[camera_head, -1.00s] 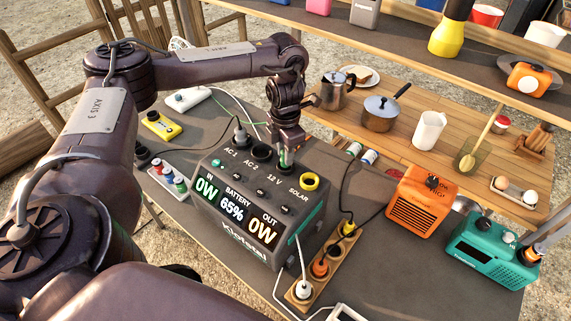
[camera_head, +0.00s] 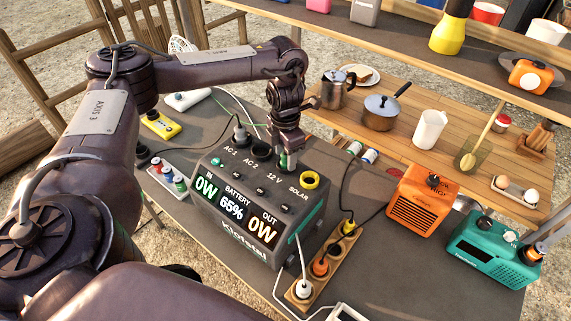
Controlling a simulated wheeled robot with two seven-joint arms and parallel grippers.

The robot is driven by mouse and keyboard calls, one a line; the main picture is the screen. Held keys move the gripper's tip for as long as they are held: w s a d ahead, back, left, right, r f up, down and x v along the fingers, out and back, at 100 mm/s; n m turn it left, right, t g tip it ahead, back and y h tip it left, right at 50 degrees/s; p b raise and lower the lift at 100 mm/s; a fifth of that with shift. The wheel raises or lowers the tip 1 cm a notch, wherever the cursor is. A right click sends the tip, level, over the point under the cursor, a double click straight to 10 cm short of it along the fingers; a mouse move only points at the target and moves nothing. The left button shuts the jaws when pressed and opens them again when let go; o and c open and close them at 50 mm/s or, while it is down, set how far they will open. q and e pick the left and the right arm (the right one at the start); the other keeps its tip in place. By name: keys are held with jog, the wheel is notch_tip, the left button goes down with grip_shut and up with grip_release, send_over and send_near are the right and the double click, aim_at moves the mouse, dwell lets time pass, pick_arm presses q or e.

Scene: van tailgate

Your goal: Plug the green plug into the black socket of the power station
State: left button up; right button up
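The power station (camera_head: 262,205) is a dark box on the table with a lit display and a row of round sockets on top. AC 1 holds a grey plug (camera_head: 240,134). The AC 2 socket (camera_head: 262,150) is a black ring and looks empty. The solar socket (camera_head: 309,179) is yellow and empty. My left gripper (camera_head: 287,163) points down over the 12 V position, right of AC 2, its fingertips close to the top face. It appears shut on the green plug, which the fingers now almost wholly hide. Contact with a socket cannot be told. My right gripper is not in view.
An orange heater (camera_head: 423,203) and a teal radio (camera_head: 492,250) are farther right. A yellow device (camera_head: 160,125) lies at left. A shelf with pots (camera_head: 382,112) is behind.

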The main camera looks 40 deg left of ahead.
pick_arm(q)
jog(key=shift+r, duration=0.1)
jog(key=shift+w+r, duration=0.1)
jog(key=shift+r, duration=0.25)
notch_tip(320, 180, up, 7)
jog(key=shift+f+p, duration=0.1)
jog(key=shift+p, duration=0.8)
